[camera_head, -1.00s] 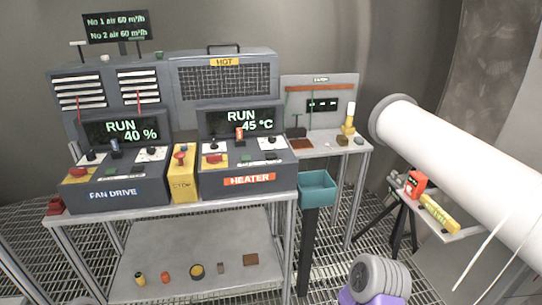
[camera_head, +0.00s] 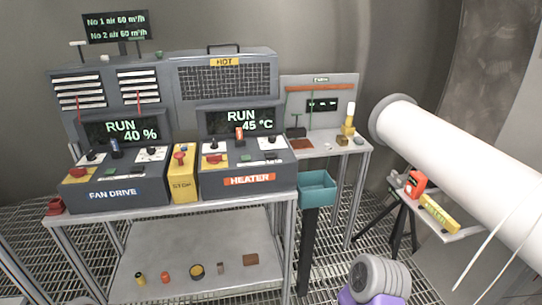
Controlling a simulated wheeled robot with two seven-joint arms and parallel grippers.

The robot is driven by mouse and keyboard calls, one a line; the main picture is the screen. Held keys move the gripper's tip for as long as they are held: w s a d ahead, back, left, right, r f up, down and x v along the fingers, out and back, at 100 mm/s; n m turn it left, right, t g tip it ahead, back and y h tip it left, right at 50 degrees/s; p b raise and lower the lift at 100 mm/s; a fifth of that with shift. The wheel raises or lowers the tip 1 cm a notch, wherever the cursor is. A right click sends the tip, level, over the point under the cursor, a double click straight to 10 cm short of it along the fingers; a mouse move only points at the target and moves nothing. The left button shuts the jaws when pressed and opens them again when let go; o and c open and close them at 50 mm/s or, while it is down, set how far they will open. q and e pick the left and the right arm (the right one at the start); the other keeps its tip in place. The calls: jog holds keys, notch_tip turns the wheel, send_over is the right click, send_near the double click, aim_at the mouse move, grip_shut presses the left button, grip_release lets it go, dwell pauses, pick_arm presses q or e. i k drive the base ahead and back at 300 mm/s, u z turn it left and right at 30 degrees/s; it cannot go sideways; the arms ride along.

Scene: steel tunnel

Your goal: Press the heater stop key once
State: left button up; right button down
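The heater console (camera_head: 250,180) stands on the right half of the bench, with an orange HEATER label on its front. Its screen (camera_head: 241,120) reads RUN 45 °C. On its sloped top, a red key (camera_head: 213,160) sits at the left on a yellow plate, with a small green key (camera_head: 246,158) near the middle. Black knobs stand behind these, and an orange-topped lever (camera_head: 239,133) stands upright below the screen. The small key markings are too small to read. Neither gripper shows in the head view, and nothing touches the console.
The fan drive console (camera_head: 113,188), reading RUN 40 %, is at the left. A yellow stop box (camera_head: 184,185) stands between the consoles. A teal bin (camera_head: 317,187) is right of the bench. A large white pipe (camera_head: 455,175) crosses the right side. Floor in front is grating.

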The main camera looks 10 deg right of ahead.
aim_at(269, 155)
jog(key=k, duration=0.65)
jog(key=u, duration=0.65)
jog(key=i, duration=1.45)
jog(key=z, duration=0.25)
